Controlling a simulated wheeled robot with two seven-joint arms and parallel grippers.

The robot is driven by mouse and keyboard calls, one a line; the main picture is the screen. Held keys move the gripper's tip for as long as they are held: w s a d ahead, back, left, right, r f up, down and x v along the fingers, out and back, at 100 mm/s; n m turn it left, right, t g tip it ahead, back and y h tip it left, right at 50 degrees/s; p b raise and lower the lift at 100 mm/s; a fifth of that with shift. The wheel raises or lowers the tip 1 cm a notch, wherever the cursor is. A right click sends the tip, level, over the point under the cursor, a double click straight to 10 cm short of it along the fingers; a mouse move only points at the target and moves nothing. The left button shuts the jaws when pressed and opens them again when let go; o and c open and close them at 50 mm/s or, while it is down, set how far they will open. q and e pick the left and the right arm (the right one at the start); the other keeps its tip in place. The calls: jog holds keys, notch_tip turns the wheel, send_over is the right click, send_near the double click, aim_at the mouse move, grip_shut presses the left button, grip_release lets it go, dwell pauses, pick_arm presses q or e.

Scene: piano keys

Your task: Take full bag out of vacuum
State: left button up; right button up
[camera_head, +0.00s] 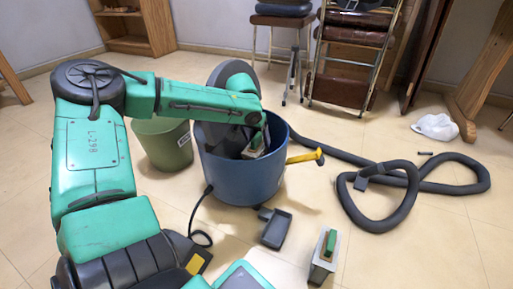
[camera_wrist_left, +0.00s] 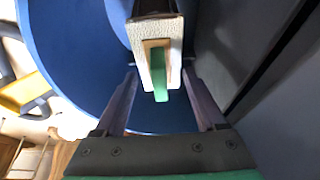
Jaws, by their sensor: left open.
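The vacuum is an open blue canister (camera_head: 232,185) on the floor, with its dark round lid (camera_head: 229,75) tilted up behind. My left arm reaches over it from the left, and the left gripper is at its opening, mostly hidden in the head view. In the left wrist view the left gripper (camera_wrist_left: 163,102) is open, its two fingers apart on either side of a pale block-like bag (camera_wrist_left: 167,33) with a green tab (camera_wrist_left: 160,75). The bag is inside the blue canister, and its lower part is hidden. My right gripper is not in view.
A similar grey box with a green tab (camera_head: 323,265) stands on the floor at front. A dark hose (camera_head: 375,222) loops to the right. A green bin (camera_head: 160,148) stands left of the canister. A crumpled white item (camera_head: 436,126) lies at right. A yellow handle (camera_head: 305,157) juts from the canister.

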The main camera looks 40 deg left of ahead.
pick_arm(q)
jog(key=shift+r, duration=0.1)
grip_shut()
dwell(1.2)
